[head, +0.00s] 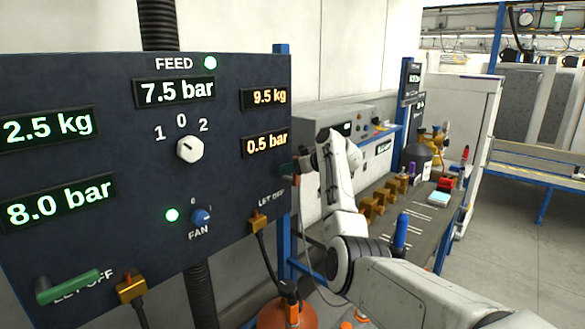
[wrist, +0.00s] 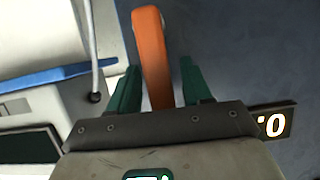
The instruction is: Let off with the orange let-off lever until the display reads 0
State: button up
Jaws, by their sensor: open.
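The orange let-off lever (wrist: 153,60) stands between the two green fingers of my gripper (wrist: 160,72) in the wrist view. The fingers are apart, with a gap visible on the lever's right side; on its left the gap is narrower. In the head view my gripper (head: 290,168) is at the right edge of the dark panel, above the right LET OFF label, and the orange lever cannot be made out there. The right-hand orange-lettered display (head: 266,144) reads 0.5 bar, with 9.5 kg on the display (head: 264,97) above it.
The panel (head: 120,150) also carries a green lever (head: 68,287) at lower left, a white selector knob (head: 190,149) and a blue fan knob (head: 201,216). Its feed display (head: 176,90) reads 7.5 bar. A bench (head: 415,215) with brass parts stands behind my arm.

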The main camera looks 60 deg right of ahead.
jog(key=b+v, duration=0.2)
jog(key=v, duration=0.8)
jog(key=shift+s, duration=0.4)
dwell(0.4)
